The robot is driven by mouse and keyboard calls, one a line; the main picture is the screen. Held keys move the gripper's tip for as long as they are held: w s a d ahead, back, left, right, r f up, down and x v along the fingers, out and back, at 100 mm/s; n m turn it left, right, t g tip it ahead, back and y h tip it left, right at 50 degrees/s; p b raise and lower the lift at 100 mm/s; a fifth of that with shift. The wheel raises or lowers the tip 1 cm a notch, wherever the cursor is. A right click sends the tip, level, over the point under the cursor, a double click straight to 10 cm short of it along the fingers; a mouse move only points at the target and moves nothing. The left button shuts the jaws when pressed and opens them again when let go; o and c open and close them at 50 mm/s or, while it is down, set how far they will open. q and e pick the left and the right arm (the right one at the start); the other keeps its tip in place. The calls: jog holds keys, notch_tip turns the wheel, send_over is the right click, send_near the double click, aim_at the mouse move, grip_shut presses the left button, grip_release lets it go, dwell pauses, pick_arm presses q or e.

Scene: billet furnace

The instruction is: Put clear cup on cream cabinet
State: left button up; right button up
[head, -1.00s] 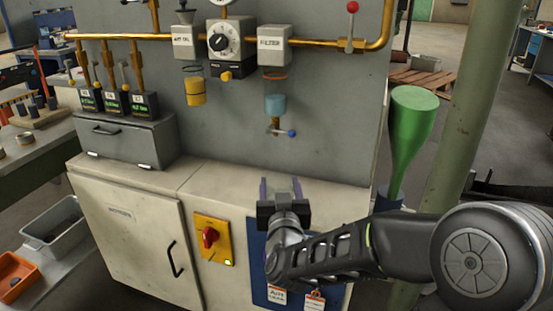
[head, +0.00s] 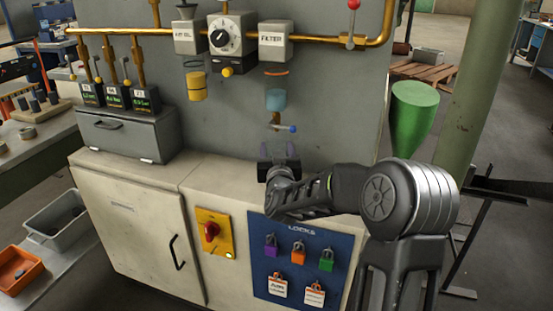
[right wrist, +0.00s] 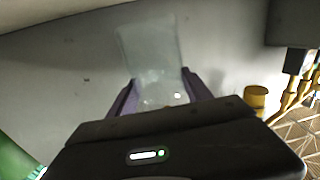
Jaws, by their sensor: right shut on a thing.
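My right gripper (head: 278,150) is in front of the grey panel, just below the valve with the blue handle. In the right wrist view its purple fingers (right wrist: 160,90) are shut on the clear cup (right wrist: 152,55), which sticks out beyond the fingertips toward a grey surface. In the head view the cup is hidden or too faint to make out. The cream cabinet (head: 140,235) stands below, and its top (head: 205,178) extends left of my right gripper. I cannot tell whether the cup touches anything. My left gripper is not in view.
A grey drawer box (head: 125,137) occupies the cabinet top's left end. The FILTER unit (head: 275,42) with its blue bowl (head: 275,100) hangs above my gripper. A green funnel-shaped thing (head: 412,115) stands right of the panel. The cabinet top's middle is clear.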

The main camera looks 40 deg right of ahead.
jog(key=shift+w+d, duration=0.1)
jog(key=shift+w, duration=0.05)
jog(key=shift+w+d+f+b, duration=0.1)
jog(key=shift+f+b, duration=0.05)
jog(key=shift+f, duration=0.7)
jog(key=shift+w+f+b, duration=0.1)
jog(key=shift+f+b, duration=0.05)
jog(key=shift+f, duration=0.7)
jog(key=shift+f, duration=0.2)
jog(key=o, duration=1.4)
jog(key=shift+c, duration=0.2)
jog(key=shift+r, duration=0.15)
jog(key=shift+s, duration=0.15)
jog(key=v, duration=1.1)
jog(key=shift+s+a, duration=0.25)
jog(key=shift+s, duration=0.1)
